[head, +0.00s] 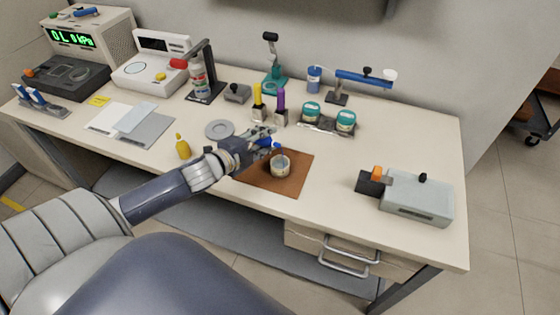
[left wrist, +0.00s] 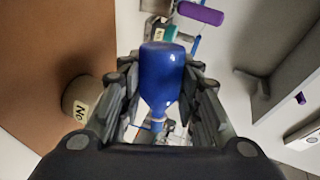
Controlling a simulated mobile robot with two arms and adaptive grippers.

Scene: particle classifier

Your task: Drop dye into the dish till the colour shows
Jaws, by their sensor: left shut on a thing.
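My left gripper (head: 260,139) is shut on a small blue dropper bottle (head: 270,143). In the left wrist view the blue bottle (left wrist: 162,72) lies between the two fingers, its narrow end toward the bottom of the picture. A small pale dish (head: 280,167) with a label stands on a brown mat (head: 296,190). It also shows in the left wrist view (left wrist: 74,92), left of the fingers. The gripper and bottle are just behind and left of the dish in the head view. The dish's contents are too small to tell. My right gripper is out of view.
A yellow dropper bottle (head: 183,149) stands left of my arm. A grey ring (head: 219,129), yellow-handled and purple-handled tools (head: 280,103) and teal-lidded jars (head: 345,121) stand behind. A grey box device (head: 415,198) is at right. The table between mat and device is clear.

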